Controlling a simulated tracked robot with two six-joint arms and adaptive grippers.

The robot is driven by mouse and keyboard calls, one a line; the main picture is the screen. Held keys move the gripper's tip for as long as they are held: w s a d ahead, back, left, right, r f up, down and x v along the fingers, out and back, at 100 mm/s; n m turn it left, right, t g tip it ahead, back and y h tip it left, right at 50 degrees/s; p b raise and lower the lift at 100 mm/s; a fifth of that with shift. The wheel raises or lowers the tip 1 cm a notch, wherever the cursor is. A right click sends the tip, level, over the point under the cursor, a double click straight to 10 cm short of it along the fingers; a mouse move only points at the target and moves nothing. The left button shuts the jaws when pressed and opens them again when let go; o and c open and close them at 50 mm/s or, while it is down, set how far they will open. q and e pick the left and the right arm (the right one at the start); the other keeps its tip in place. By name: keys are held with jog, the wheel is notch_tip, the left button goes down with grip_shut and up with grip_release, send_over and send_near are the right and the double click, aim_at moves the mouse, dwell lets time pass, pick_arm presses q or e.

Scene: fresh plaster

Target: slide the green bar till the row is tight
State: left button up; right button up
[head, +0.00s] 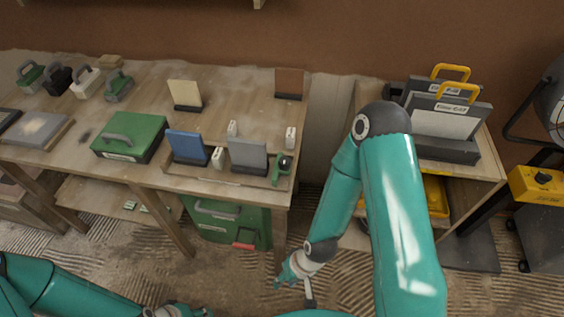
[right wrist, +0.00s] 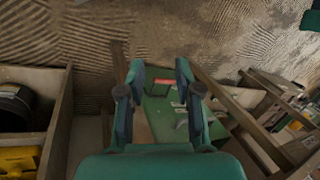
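The green bar (head: 281,169) with a dark round knob stands at the right end of a shallow wooden tray (head: 225,182) on the bench. A grey plate (head: 247,155) and a blue plate (head: 187,146) stand in the tray to its left, with small white blocks (head: 217,158) near them. Gaps show between these pieces. My right gripper (head: 296,284) is low in front of the bench, well below the bar. In the right wrist view its fingers (right wrist: 159,78) are apart and empty. My left gripper (head: 178,312) is cut off at the bottom edge.
A green case (head: 130,137) and a grey slab (head: 36,130) lie left of the tray. A shelf with yellow-handled cases (head: 446,113) stands right.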

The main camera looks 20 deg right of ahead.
jog(key=shift+c, duration=1.3)
jog(key=s+m, duration=0.1)
jog(key=s+m+g, duration=0.1)
jog(key=m, duration=0.1)
jog(key=s+m+g, duration=0.1)
jog(key=s+m, duration=0.1)
jog(key=shift+a+r, duration=0.1)
jog(key=shift+r, duration=0.15)
grip_shut()
jog(key=m+t+y+p, duration=0.15)
jog(key=m+t, duration=0.65)
jog(key=m, duration=1.3)
send_near(282, 167)
jog(key=s+d+r, duration=0.1)
jog(key=s+d, duration=0.4)
jog(key=d, duration=0.1)
jog(key=w+a+r+b+x, duration=0.1)
jog(key=r+x, duration=0.1)
jog(key=x, duration=1)
jog(key=shift+w+b, duration=0.3)
jog(key=shift+w, duration=0.1)
